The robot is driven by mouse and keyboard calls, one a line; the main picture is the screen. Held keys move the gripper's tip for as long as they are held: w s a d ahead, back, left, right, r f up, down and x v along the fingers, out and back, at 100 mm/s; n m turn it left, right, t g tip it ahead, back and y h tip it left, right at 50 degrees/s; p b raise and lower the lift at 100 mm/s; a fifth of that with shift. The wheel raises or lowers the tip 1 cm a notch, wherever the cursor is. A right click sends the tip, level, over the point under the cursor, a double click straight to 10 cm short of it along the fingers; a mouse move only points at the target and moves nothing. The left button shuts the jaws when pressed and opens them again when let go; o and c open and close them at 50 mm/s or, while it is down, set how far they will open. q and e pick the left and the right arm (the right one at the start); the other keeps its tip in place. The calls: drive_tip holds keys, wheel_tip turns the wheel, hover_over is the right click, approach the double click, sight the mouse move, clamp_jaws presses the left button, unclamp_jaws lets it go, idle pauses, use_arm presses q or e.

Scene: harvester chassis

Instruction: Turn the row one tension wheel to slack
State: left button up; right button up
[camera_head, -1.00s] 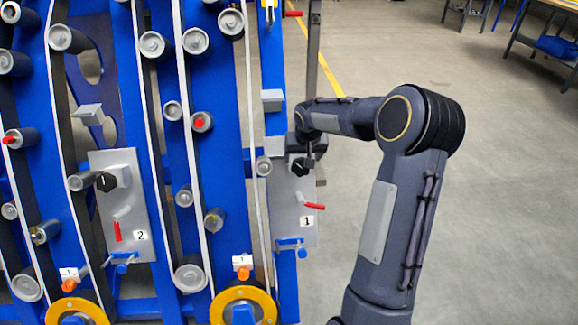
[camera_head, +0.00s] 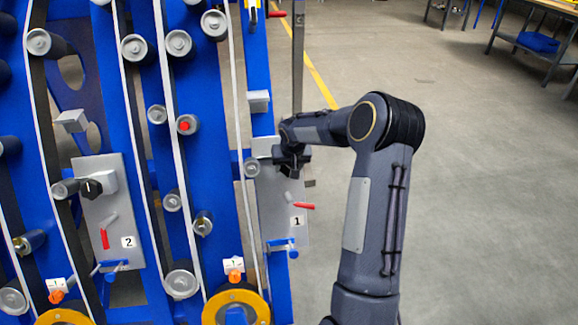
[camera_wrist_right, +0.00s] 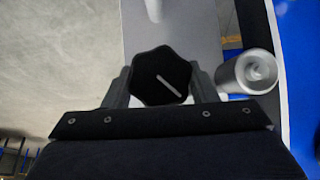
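The row one tension wheel is a black lobed knob (camera_wrist_right: 148,88) with a white pointer line, on the grey plate (camera_head: 270,215) labelled 1. In the right wrist view the pointer slants from the middle toward lower right. My right gripper (camera_head: 290,165) is at this wheel and hides it in the head view. In the right wrist view its two fingers (camera_wrist_right: 160,85) stand on either side of the knob, with no clear gap, and look shut on it. My left gripper is not in view.
A silver roller (camera_wrist_right: 254,73) is close to the right finger. A red lever (camera_head: 304,206) is below the wheel on plate 1. Another black knob (camera_head: 91,189) sits on plate 2 (camera_head: 108,225) at the left. Open floor is to the right.

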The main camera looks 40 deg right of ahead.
drive_tip(key=shift+c, duration=1.4)
